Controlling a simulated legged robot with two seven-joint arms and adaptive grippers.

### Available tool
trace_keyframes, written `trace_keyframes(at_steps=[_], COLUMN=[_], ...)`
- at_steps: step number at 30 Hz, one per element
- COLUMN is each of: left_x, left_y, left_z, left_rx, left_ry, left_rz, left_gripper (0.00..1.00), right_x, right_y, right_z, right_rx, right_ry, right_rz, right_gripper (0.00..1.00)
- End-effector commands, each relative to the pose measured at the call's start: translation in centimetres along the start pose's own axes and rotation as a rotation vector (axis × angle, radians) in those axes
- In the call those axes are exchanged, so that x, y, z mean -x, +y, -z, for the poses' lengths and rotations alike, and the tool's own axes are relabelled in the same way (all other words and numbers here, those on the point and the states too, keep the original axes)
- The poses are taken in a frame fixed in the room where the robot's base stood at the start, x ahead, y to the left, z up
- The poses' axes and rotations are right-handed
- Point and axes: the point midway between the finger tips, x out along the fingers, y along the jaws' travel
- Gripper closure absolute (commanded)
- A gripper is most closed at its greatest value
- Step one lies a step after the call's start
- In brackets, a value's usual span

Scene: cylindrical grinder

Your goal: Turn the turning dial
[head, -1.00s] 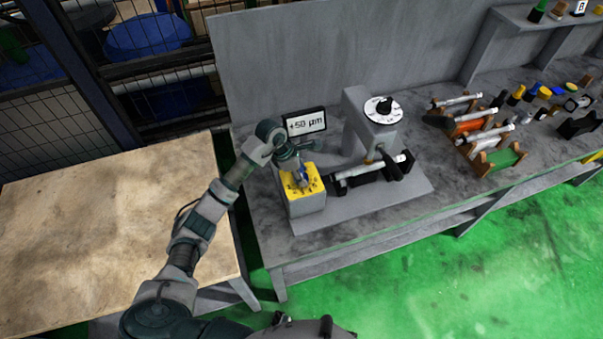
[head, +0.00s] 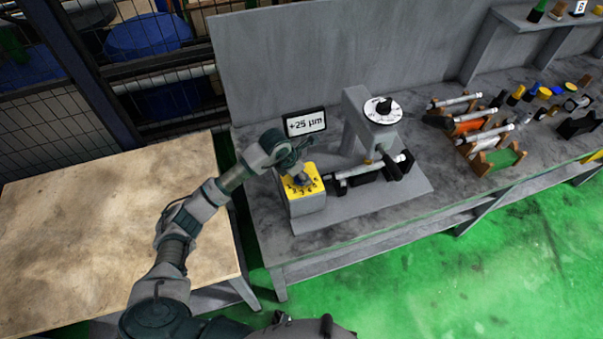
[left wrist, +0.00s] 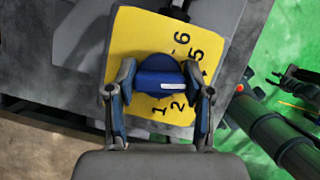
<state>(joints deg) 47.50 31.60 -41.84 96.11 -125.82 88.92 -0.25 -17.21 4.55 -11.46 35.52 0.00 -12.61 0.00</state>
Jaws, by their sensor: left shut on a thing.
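The turning dial (left wrist: 160,68) is a round blue knob with a white mark on a yellow, numbered plate (left wrist: 135,35). In the head view the yellow plate (head: 309,189) tops a grey box at the bench's left end. My left gripper (head: 297,170) reaches down over the dial and hides much of it. In the left wrist view the gripper (left wrist: 160,88) has a finger on each side of the knob and is shut on it. My right gripper is not in view.
A display (head: 305,123) behind the box reads +25 µm. The grinder column (head: 365,140) with a white round scale (head: 382,109) stands to the right. Holders with shafts (head: 475,125) lie further right. A wooden table (head: 100,220) is at the left.

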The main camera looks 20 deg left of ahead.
Motion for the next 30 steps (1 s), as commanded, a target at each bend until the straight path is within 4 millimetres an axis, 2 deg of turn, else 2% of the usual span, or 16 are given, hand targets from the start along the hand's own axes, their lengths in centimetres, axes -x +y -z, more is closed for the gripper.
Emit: trace_keyframes(at_steps=[14, 15, 17, 18, 26, 30], left_x=[0.12, 0.12, 0.12, 0.11, 0.13, 1.03], left_y=[0.18, 0.19, 0.17, 0.16, 0.05, 0.13], left_z=[-0.1, -0.1, -0.09, -0.08, -0.02, -0.04], left_rx=[0.019, 0.019, 0.019, 0.019, 0.018, 0.018], left_ry=[-0.004, -0.004, -0.004, -0.003, -0.002, -0.003], left_rz=[-0.013, -0.013, -0.012, -0.012, -0.01, -0.012], left_gripper=[0.83, 0.43, 0.28, 0.25, 0.25, 0.25], right_x=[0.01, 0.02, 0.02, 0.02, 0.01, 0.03], right_y=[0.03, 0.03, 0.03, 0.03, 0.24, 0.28], right_z=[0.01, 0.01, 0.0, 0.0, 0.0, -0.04], right_rx=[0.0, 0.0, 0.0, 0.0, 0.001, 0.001], right_ry=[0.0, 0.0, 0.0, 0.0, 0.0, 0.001], right_rz=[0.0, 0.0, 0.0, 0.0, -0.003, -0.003], right_gripper=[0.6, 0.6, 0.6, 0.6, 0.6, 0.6])
